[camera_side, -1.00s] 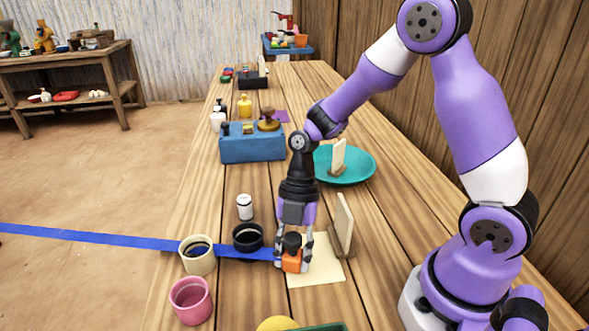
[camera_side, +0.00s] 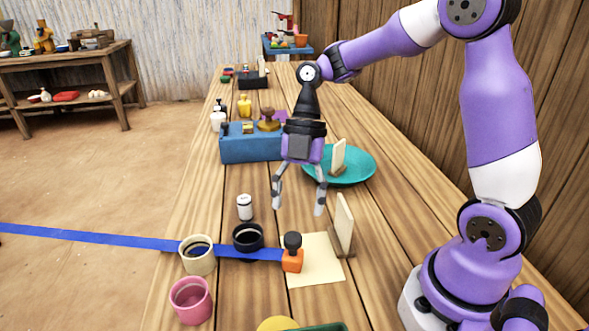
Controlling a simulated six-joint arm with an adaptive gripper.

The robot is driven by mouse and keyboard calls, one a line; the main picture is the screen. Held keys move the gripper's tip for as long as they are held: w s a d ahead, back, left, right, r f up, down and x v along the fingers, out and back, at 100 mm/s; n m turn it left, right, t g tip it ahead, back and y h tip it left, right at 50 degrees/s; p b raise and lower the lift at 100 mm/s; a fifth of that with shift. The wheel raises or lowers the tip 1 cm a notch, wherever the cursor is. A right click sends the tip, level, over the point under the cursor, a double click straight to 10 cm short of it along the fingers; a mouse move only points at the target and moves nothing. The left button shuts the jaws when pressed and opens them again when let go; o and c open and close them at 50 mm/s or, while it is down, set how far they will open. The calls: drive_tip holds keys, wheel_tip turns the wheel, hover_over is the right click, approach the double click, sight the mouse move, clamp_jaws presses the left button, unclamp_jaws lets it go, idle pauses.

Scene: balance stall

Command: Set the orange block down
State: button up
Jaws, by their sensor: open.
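The orange block (camera_side: 292,262), with a black knob on top, stands upright on the table. It is at the left edge of the pale yellow sheet (camera_side: 318,270), by the end of the blue strip (camera_side: 240,252). My gripper (camera_side: 298,205) is open and empty. It hangs above and behind the block, clear of it, with its fingers spread and pointing down.
A wooden stand with a pale upright panel (camera_side: 344,222) is right of the sheet. A black cup (camera_side: 248,237), cream cup (camera_side: 197,255), pink cup (camera_side: 190,300) and white jar (camera_side: 244,206) stand left. A blue box (camera_side: 250,150) and teal dish (camera_side: 350,168) are behind.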

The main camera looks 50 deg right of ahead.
drive_tip(key=s+d+r+m+t+h, duration=0.2)
drive_tip(key=s+r+m+t+h, duration=0.2)
drive_tip(key=m, duration=1.8)
drive_tip(key=shift+s+r+m+t, duration=0.3)
drive_tip(key=shift+s+r+t, duration=1)
drive_tip(key=shift+r+t, duration=0.4)
drive_tip(key=shift+d, duration=0.1)
